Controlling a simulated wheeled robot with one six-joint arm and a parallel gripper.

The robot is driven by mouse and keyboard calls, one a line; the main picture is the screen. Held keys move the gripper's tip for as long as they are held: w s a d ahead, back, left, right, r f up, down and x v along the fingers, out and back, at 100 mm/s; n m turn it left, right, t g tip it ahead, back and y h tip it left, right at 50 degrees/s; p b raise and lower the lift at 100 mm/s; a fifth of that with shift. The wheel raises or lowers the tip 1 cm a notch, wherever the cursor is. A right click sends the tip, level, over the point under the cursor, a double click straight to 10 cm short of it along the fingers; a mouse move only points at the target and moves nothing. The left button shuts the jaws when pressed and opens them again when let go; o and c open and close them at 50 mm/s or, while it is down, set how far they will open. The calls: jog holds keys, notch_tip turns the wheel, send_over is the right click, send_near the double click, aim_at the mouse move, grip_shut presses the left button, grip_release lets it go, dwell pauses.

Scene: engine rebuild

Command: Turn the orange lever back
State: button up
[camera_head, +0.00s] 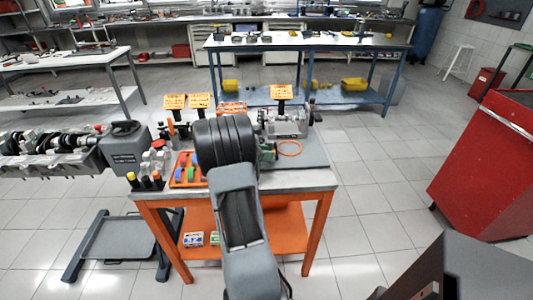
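I cannot make out an orange lever for certain. My own dark arm reaches over the middle of the orange-legged workbench (318,186) and hides much of its top. A grey metal machine part (287,122) stands at the back right of this bench, partly behind my arm. A thin orange ring (289,148) lies on the bench just right of my arm. A small orange-red upright item (171,129) stands at the back left. My gripper is hidden beyond my arm, so its state and contact do not show.
An orange tray with coloured pieces (184,171) and several capped bottles (146,184) sit left of my arm. Orange signs (281,92) stand at the back. An engine (55,150) is at the left, a red cabinet (490,165) at the right.

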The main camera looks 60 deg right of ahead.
jog(key=shift+s+d+f, duration=0.1)
jog(key=shift+d, duration=0.05)
jog(key=shift+c, duration=0.4)
grip_shut()
